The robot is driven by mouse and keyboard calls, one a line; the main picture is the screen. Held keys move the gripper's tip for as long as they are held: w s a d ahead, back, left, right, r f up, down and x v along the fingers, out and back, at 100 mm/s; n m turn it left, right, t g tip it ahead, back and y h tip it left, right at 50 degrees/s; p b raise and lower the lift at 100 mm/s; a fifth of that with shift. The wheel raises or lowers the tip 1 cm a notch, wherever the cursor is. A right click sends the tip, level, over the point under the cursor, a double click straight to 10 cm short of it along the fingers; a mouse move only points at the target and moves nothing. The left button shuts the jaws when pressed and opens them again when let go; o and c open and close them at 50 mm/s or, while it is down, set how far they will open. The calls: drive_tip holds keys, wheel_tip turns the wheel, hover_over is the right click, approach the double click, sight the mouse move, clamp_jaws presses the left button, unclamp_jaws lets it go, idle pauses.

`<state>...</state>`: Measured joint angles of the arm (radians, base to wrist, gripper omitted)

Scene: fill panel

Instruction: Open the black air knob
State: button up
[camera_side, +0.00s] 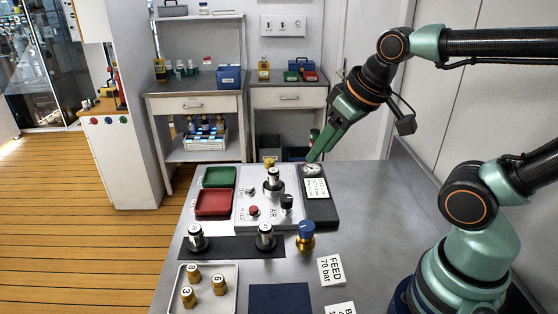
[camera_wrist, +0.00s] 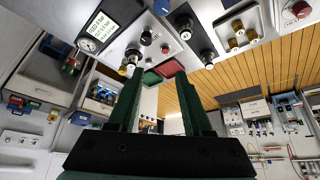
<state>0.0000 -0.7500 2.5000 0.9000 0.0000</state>
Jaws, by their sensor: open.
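The black air knob (camera_side: 287,203) stands upright on the light panel (camera_side: 240,222), beside the AIR lettering. It also shows in the wrist view (camera_wrist: 146,38), beyond my fingertips. My gripper (camera_side: 313,157) is above the far right part of the panel, near the round gauge (camera_side: 312,169), up and to the right of the knob and apart from it. In the wrist view my gripper (camera_wrist: 158,84) has its two green fingers spread with nothing between them. The knob's exact turn angle is too small to tell.
A metal fitting (camera_side: 273,181) stands behind the knob, and a red button (camera_side: 254,211) is to its left. Red (camera_side: 213,203) and green (camera_side: 218,177) trays lie further left. A blue-topped brass valve (camera_side: 306,235) stands in front. The grey table right of the panel is clear.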

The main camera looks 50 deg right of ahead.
drive_tip(key=shift+o, duration=0.3)
drive_tip(key=shift+o, duration=1.3)
drive_tip(key=m+g, duration=0.6)
drive_tip(key=m, duration=1.2)
hover_over(287, 198)
wheel_tip(287, 198, down, 9)
wheel_tip(287, 198, down, 11)
drive_tip(key=shift+f, duration=0.1)
clamp_jaws()
